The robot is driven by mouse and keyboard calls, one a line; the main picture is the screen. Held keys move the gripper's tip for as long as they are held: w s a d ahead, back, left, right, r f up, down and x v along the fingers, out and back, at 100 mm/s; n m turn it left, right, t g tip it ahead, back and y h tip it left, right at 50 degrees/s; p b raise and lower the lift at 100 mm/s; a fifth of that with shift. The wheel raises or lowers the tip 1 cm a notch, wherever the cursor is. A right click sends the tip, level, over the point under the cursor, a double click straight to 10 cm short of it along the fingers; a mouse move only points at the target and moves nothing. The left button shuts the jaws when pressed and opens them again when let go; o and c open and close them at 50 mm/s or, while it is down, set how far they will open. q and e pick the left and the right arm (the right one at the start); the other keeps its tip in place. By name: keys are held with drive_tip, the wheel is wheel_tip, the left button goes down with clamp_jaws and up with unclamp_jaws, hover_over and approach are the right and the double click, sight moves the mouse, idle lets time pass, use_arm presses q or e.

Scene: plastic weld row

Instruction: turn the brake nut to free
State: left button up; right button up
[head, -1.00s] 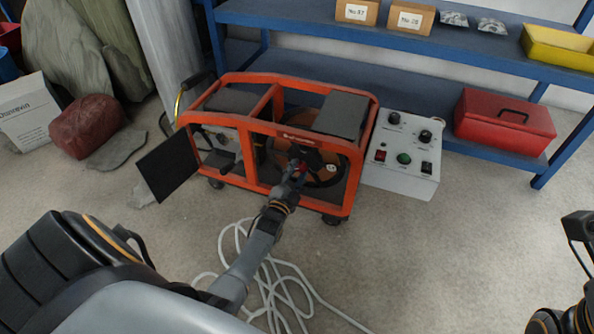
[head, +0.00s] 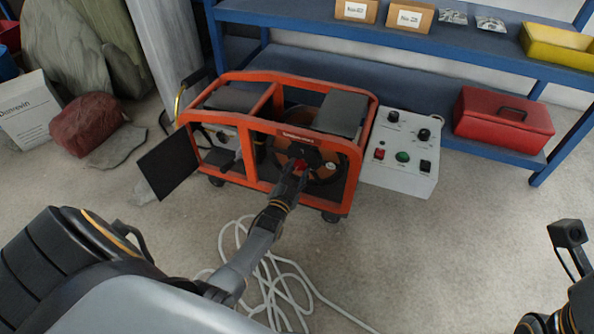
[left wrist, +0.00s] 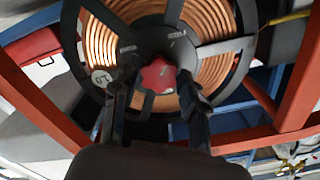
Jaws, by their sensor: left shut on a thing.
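The brake nut is a red lobed knob (left wrist: 158,76) at the hub of the wire reel (left wrist: 215,50). In the head view the red knob (head: 301,164) shows partly behind my left gripper (head: 298,172). The reel (head: 325,168) has copper-coloured windings and dark spokes, and sits inside an orange-framed machine (head: 262,187). In the left wrist view my left gripper (left wrist: 158,88) has one finger on each side of the knob, shut on it. The exact contact at the fingertips is hard to see. Only parts of my right arm show at the right edge.
A grey control box (head: 400,165) with knobs and buttons stands right of the machine. A dark flap (head: 168,166) sticks out at its left. White cable (head: 285,290) lies looped on the floor below my left arm. A blue shelf (head: 420,45) stands behind with a red toolbox (head: 503,122).

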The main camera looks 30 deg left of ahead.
use_arm(q)
drive_tip(key=shift+f, duration=0.1)
drive_tip(key=o, duration=1.1)
drive_tip(key=shift+o, duration=0.2)
drive_tip(key=v, duration=1.2)
